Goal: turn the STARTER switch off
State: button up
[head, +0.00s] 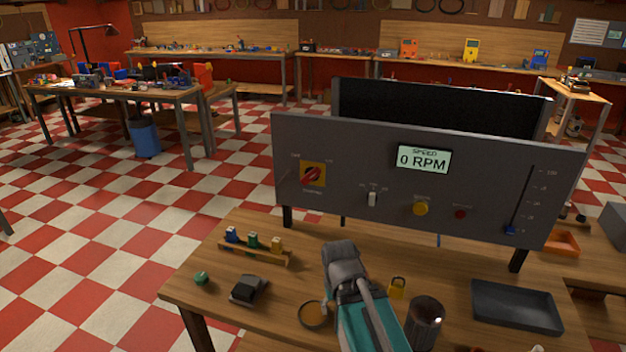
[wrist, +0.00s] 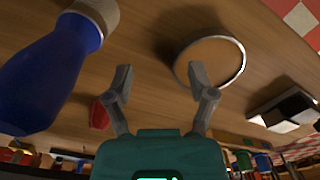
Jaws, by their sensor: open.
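A grey control panel (head: 350,150) stands on the wooden bench. A red rotary knob on a yellow plate (head: 312,174) is at its left, with the knob tilted diagonally. A small pale toggle switch (head: 372,198) is right of it. The labels are too small to read, so I cannot tell which is the STARTER or its setting. The display (head: 423,159) reads 0 RPM. My gripper (wrist: 160,78) is open and empty in the wrist view, above the bench top. The panel controls cannot be made out in that view.
The panel also has a yellow button (head: 420,208), a red button or lamp (head: 460,213) and a blue slider (head: 511,229). On the bench are a bottle rack (head: 240,255), a black block (head: 248,290), a round disc (wrist: 210,62), a padlock (head: 397,289) and a dark tray (head: 515,322).

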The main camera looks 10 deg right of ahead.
jog(key=shift+w+d+h, duration=0.15)
jog(key=shift+w+h, duration=0.15)
jog(key=shift+w, duration=0.05)
jog(key=w+d+n+t+h, duration=0.1)
jog(key=w, duration=0.1)
jog(key=w+d+r+n+t+h, duration=0.1)
jog(key=w, duration=0.1)
jog(key=w+r+n+t+h, duration=0.1)
jog(key=w+n+h, duration=0.1)
jog(key=shift+w+d+r, duration=0.25)
jog(key=shift+w+d, duration=0.1)
jog(key=shift+d, duration=0.05)
jog(key=w+r+n+t+h, duration=0.4)
jog(key=w+r+n, duration=0.1)
jog(key=w+r, duration=0.15)
jog(key=n+t, duration=0.9)
jog(key=n, duration=0.3)
send_near(309, 179)
jog(key=v, duration=0.3)
jog(key=shift+a+r+p, duration=0.1)
jog(key=shift+p, duration=0.3)
jog(key=shift+w, duration=0.2)
jog(key=x, duration=1.3)
jog(key=shift+w+d, duration=0.2)
jog(key=shift+d, duration=0.05)
